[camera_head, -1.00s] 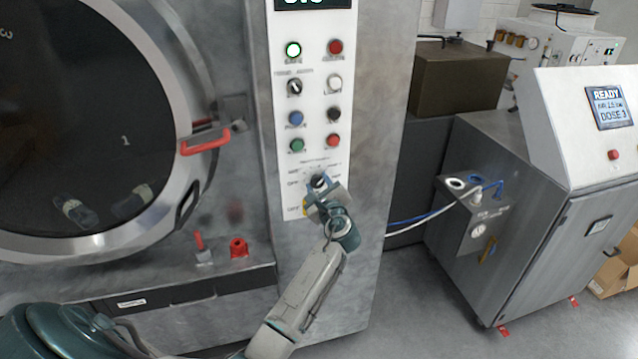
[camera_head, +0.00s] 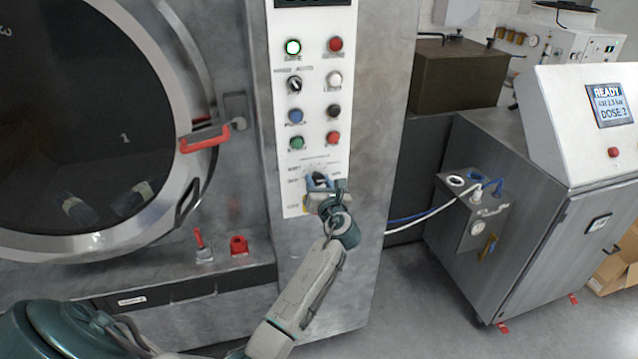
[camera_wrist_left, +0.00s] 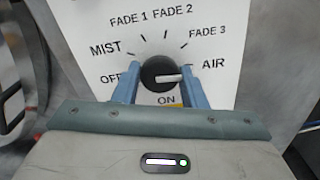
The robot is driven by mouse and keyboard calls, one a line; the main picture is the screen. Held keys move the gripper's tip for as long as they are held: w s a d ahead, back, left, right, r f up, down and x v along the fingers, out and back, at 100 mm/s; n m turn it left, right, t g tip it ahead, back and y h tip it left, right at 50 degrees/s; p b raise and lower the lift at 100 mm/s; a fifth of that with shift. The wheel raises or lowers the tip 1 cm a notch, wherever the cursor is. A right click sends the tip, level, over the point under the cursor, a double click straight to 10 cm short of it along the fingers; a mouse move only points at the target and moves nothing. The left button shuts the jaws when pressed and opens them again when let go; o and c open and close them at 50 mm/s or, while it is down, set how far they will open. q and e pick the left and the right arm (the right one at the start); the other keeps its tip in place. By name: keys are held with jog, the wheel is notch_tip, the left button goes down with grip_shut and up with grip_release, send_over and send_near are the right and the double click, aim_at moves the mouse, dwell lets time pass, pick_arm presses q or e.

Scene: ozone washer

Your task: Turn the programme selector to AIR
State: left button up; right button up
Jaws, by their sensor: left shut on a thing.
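The programme selector is a round black knob (camera_wrist_left: 162,70) with a white pointer on a white panel. In the left wrist view its pointer lies almost level and points right, toward the AIR label (camera_wrist_left: 213,64). Labels OFF, MIST, FADE 1, FADE 2 and FADE 3 run around its left and top, with ON below. My left gripper (camera_wrist_left: 160,88) is shut on the knob, one blue finger on each side. In the head view the left gripper (camera_head: 320,184) covers most of the selector. My right gripper is not in view.
Above the selector the panel (camera_head: 314,120) carries several buttons and a small switch. A round door (camera_head: 90,120) with a red handle (camera_head: 204,138) is to the left. A steel cabinet (camera_head: 540,215) with a READY screen (camera_head: 609,105) stands at right, across clear floor.

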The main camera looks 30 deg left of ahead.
pick_arm(q)
jog(key=shift+f+m, duration=0.15)
jog(key=shift+m, duration=0.45)
jog(key=o, duration=1)
jog(key=b+v, duration=0.4)
jog(key=v, duration=0.6)
jog(key=shift+s+d, duration=0.25)
jog(key=shift+d, duration=0.05)
